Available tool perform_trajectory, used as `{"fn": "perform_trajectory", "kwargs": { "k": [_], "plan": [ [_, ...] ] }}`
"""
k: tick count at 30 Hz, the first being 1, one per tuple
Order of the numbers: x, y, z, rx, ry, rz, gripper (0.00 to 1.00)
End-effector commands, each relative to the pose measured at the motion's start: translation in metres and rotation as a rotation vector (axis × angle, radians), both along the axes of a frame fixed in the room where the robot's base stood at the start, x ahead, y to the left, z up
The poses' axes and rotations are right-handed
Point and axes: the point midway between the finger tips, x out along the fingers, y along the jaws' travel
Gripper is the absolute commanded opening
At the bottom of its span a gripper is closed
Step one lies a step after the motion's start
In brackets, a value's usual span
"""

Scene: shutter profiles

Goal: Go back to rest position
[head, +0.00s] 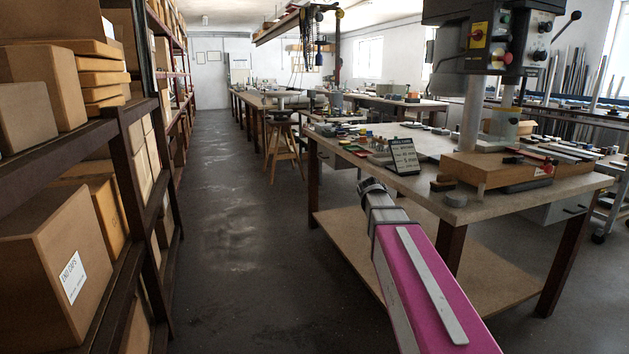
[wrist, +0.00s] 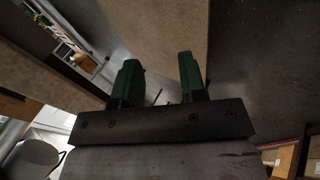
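In the wrist view my gripper (wrist: 158,62) shows two dark green fingers standing well apart, with nothing held between them. Past the fingers there is a broad brown board-like surface (wrist: 180,30) and dark floor. In the head view my magenta arm reaches forward from the lower right, along the left side of the workbench (head: 415,197). The fingers cannot be made out in the head view.
A drill press (head: 497,45) stands on the workbench, with a small dark sign (head: 404,156) and small parts near it. Shelves of cardboard boxes (head: 55,265) line the left. The aisle floor (head: 230,240) between is clear. A wooden stool (head: 284,145) stands farther back.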

Motion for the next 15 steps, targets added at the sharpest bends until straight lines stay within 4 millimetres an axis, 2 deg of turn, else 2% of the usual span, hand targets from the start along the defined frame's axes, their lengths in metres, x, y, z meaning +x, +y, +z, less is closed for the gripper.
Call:
{"fn": "perform_trajectory", "kwargs": {
  "k": [1, 6, 12, 15],
  "plan": [
    [-0.021, 0.005, -0.024, 0.042, 0.021, -0.014, 0.38],
    [-0.072, 0.022, -0.09, 0.185, 0.081, -0.071, 0.38],
    [-0.138, 0.044, -0.154, 0.347, 0.155, -0.159, 0.38],
    [-0.169, 0.054, -0.179, 0.417, 0.19, -0.205, 0.38]
  ]
}}
